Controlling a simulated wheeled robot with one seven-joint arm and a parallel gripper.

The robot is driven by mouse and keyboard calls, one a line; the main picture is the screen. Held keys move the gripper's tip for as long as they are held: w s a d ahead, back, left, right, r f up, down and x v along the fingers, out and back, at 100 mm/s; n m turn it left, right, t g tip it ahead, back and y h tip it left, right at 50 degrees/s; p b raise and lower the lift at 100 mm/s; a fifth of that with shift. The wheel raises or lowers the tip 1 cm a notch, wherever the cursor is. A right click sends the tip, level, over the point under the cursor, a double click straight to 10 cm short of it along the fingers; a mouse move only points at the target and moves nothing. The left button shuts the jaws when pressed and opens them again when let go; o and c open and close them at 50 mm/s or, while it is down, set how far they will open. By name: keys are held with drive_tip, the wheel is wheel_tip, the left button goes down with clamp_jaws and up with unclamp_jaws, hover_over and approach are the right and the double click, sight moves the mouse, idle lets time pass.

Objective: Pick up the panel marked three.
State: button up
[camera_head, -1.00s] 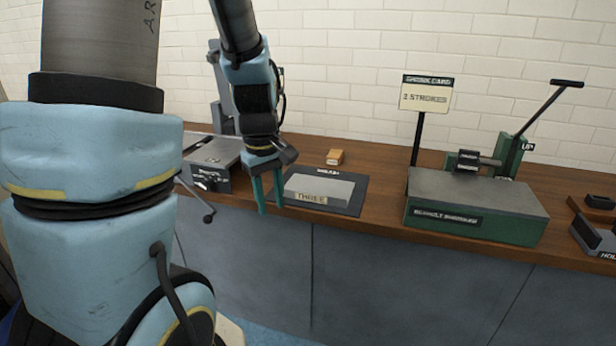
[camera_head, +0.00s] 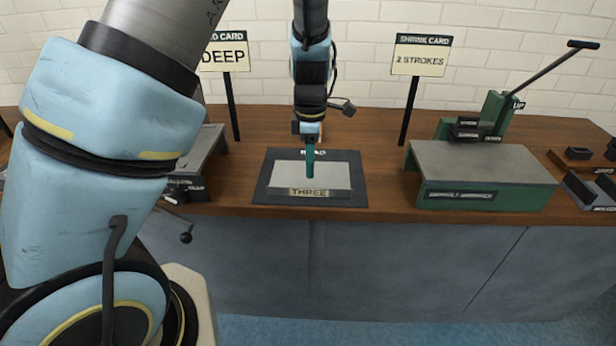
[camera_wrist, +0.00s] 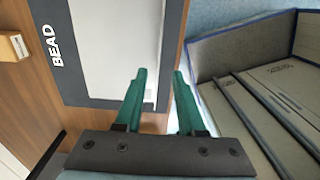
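The panel marked THREE (camera_head: 285,176) is a pale grey plate with a THREE label on its front edge. It lies flat on a dark mat marked BEAD (camera_head: 263,190). My gripper (camera_head: 310,174) points down at the middle of the panel in the head view. In the wrist view my gripper (camera_wrist: 160,72) is open and empty, two green fingers apart. There the panel's front edge (camera_wrist: 156,40) runs between the fingers in the picture, and bare mat (camera_wrist: 75,85) borders the panel. The height of the fingertips above the panel is hard to tell.
A green-based machine (camera_head: 480,190) with a raised lever stands to the right. A SHRINK CARD sign (camera_head: 420,58) and a DEEP sign (camera_head: 225,57) stand behind. A grey machine (camera_head: 200,165) is at left. A tan block (camera_wrist: 14,46) lies beyond the mat.

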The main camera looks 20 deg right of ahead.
sight(309, 183)
drive_tip(key=shift+w+a+f+p, duration=0.1)
drive_tip(key=shift+f+p, duration=0.4)
drive_tip(key=shift+f, duration=1.2)
drive_tip(key=shift+w+f+p, duration=0.1)
drive_tip(key=shift+f+p, duration=0.35)
drive_tip(key=shift+f, duration=1.25)
drive_tip(key=shift+c, duration=0.3)
clamp_jaws()
